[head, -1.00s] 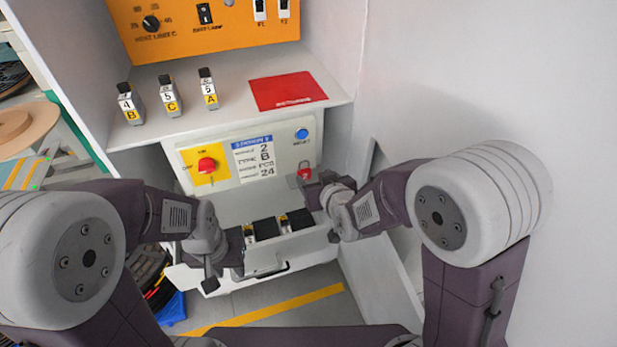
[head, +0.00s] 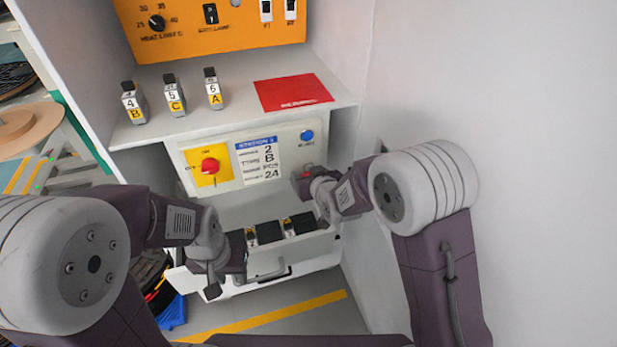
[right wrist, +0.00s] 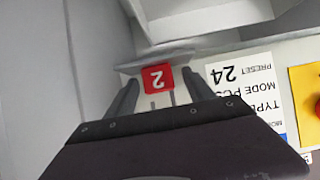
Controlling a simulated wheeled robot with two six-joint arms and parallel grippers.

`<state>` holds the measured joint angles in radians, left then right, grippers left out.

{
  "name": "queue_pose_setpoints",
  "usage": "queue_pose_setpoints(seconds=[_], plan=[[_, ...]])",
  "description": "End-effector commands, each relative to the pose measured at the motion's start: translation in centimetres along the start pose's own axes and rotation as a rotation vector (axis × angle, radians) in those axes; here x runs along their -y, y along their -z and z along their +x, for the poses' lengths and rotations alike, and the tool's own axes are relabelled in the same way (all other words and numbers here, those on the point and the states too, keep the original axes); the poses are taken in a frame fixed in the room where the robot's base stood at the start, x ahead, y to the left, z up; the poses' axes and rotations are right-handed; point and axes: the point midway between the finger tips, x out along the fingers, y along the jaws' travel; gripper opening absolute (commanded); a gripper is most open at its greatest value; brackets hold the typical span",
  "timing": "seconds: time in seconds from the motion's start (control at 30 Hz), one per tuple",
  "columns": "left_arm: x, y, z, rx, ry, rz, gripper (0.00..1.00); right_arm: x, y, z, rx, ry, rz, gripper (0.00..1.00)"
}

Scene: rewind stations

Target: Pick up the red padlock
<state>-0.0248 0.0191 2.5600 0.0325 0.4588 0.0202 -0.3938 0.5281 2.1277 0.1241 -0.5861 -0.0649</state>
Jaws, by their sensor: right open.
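The red padlock (right wrist: 158,79), marked with a white 2, shows in the right wrist view in front of the panel. It lies between the two fingers of my right gripper (right wrist: 158,92), near their tips. The fingers are open and stand apart on either side of it.
The panel has a red rotary switch (head: 210,165), a station label (head: 258,160) and a blue button (head: 307,135). Three numbered blocks (head: 174,95) and a red mat (head: 292,92) are on the shelf above. A white wall (head: 500,100) borders the right.

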Motion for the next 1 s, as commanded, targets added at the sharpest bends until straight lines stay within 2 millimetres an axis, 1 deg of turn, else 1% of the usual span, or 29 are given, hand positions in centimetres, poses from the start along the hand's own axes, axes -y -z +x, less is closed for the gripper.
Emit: queue_pose_setpoints(seconds=[0.17, 0.2, 0.27, 0.3, 0.37, 0.4, 0.43, 0.63, 0.73, 0.87, 0.97, 1.0], plan=[[0.0, 0.0, 0.0, 0.000, 0.000, 0.000, 0.36, 0.0, 0.0, 0.1, 0.000, 0.000, 0.000, 0.62], [0.0, 0.0, 0.0, 0.000, 0.000, 0.000, 0.36, 0.0, 0.0, 0.1, 0.000, 0.000, 0.000, 0.59], [0.0, 0.0, 0.0, 0.000, 0.000, 0.000, 0.36, 0.0, 0.0, 0.1, 0.000, 0.000, 0.000, 0.42], [0.0, 0.0, 0.0, 0.000, 0.000, 0.000, 0.36, 0.0, 0.0, 0.1, 0.000, 0.000, 0.000, 0.31], [0.0, 0.0, 0.0, 0.000, 0.000, 0.000, 0.36, 0.0, 0.0, 0.1, 0.000, 0.000, 0.000, 0.15], [0.0, 0.0, 0.0, 0.000, 0.000, 0.000, 0.36, 0.0, 0.0, 0.1, 0.000, 0.000, 0.000, 0.03], [0.0, 0.0, 0.0, 0.000, 0.000, 0.000, 0.36, 0.0, 0.0, 0.1, 0.000, 0.000, 0.000, 0.00], [0.0, 0.0, 0.0, 0.000, 0.000, 0.000, 0.36, 0.0, 0.1, 0.1, 0.000, 0.000, 0.000, 0.00], [0.0, 0.0, -0.2, 0.000, 0.000, 0.000, 0.36, 0.0, 0.5, -0.1, -0.002, 0.000, 0.000, 0.00], [0.0, 0.1, -0.8, 0.000, 0.000, 0.000, 0.36, 0.0, 2.0, -0.9, -0.005, -0.001, 0.000, 0.00], [0.0, 0.1, -1.4, 0.000, 0.000, 0.000, 0.36, 0.0, 3.8, -1.9, -0.008, -0.001, 0.001, 0.00], [0.0, 0.2, -1.5, 0.000, 0.000, 0.000, 0.36, 0.1, 4.2, -2.5, -0.005, 0.000, 0.000, 0.00]])
